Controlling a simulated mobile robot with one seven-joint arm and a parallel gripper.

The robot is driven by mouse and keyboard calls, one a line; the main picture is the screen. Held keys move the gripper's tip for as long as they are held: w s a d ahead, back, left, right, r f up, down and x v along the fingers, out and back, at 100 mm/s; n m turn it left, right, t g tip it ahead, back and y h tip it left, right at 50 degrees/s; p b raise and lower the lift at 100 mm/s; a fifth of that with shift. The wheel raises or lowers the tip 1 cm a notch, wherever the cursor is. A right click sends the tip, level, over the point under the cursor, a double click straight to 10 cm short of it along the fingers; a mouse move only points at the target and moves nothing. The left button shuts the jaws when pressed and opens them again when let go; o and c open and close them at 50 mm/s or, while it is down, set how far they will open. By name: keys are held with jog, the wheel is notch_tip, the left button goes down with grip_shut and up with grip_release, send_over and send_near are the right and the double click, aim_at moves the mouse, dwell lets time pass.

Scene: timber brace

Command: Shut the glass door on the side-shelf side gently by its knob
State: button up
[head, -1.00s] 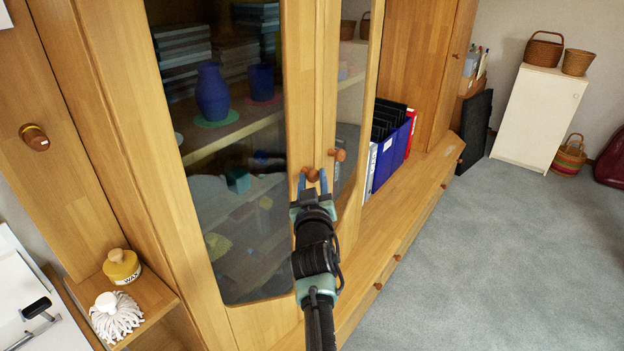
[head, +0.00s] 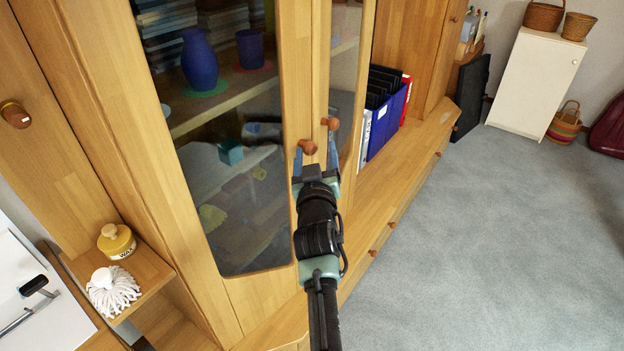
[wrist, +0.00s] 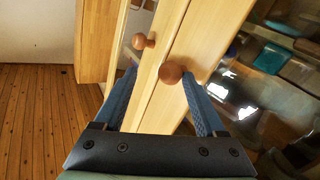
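The glass door on the side-shelf side (head: 297,60) is the left one of a wooden pair. It stands about level with the other glass door (head: 322,70); I cannot tell whether a small gap is left. Its round brown knob (head: 307,147) also shows in the wrist view (wrist: 170,73). The other door's knob (head: 329,123) is just beyond it. My gripper (head: 316,158) is open, its blue fingers spread apart in the wrist view (wrist: 160,95). The near knob lies between the fingertips, closer to the right finger there, and is not clamped.
The side shelf (head: 150,268) at lower left holds a yellow wax tin (head: 116,242) and a white mop head (head: 112,288). Blue file boxes (head: 383,125) stand on the cabinet ledge beyond the doors. Carpet (head: 480,240) on the right is clear.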

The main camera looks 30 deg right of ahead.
jog(key=v, duration=1.1)
jog(key=shift+w+a, duration=0.15)
jog(key=shift+a, duration=0.2)
jog(key=shift+r, duration=0.1)
jog(key=a+r+t+y, duration=0.1)
jog(key=a+r+t, duration=0.35)
jog(key=r, duration=0.85)
jog(key=a+r+t+y, duration=0.1)
jog(key=a+r, duration=0.6)
jog(key=r, duration=0.6)
jog(key=s+a+r+n+t+y, duration=0.1)
jog(key=s+a+r+t+y, duration=0.2)
jog(key=s+a+r, duration=0.5)
jog(key=s+a+r+n+t+y, duration=0.2)
jog(key=s+a+r+t+y, duration=0.15)
jog(key=s+r, duration=0.5)
notch_tip(320, 180, up, 14)
jog(key=w+a+p, duration=0.1)
jog(key=p, duration=1.1)
jog(key=shift+p, duration=0.4)
jog(key=shift+w, duration=0.1)
